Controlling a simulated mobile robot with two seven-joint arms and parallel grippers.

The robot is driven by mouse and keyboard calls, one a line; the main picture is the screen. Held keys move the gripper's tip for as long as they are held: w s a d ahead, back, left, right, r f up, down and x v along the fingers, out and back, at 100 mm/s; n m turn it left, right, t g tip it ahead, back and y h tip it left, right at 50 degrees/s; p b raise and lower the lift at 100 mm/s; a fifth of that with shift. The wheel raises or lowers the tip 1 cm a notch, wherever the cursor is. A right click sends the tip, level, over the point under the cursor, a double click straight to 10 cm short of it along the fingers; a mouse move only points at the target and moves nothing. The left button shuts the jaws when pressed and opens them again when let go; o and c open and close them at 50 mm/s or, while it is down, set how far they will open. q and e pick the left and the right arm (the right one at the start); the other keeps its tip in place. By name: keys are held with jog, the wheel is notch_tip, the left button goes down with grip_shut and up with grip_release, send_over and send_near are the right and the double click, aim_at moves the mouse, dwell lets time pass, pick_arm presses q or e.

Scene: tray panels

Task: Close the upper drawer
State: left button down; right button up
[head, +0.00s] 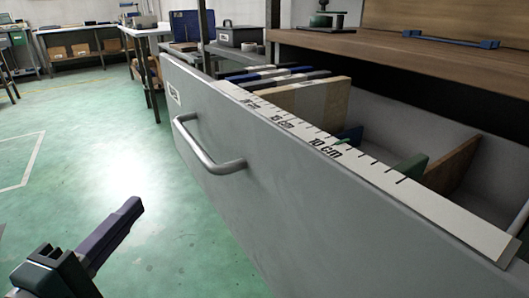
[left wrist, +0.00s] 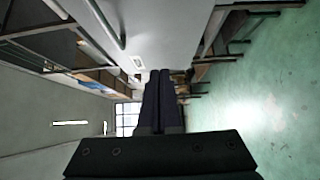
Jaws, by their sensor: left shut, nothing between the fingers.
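The upper drawer (head: 225,165) is pulled well out from under the wooden worktop, with its grey front facing left. A curved metal handle (head: 208,160) is on that front. A ruler strip (head: 330,147) runs along its top edge. My left gripper (head: 132,208) is at the lower left of the head view, in front of the drawer and clear of the handle. In the left wrist view its fingers (left wrist: 160,88) are together and empty, and the handle (left wrist: 105,25) shows at the top left, apart from them. My right gripper is not in view.
Inside the drawer are folders (head: 270,75) and upright dividers (head: 452,165). The wooden worktop (head: 400,50) overhangs the drawer at the back. A black box (head: 240,35) stands on a bench behind. Green floor (head: 90,130) is open to the left.

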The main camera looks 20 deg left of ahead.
pick_arm(q)
jog(key=w+d+b, duration=0.1)
jog(key=w+b, duration=0.1)
jog(key=w, duration=1)
jog(key=shift+d, duration=0.2)
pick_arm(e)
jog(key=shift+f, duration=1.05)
pick_arm(q)
jog(key=shift+w+d, duration=0.1)
jog(key=shift+w, duration=0.1)
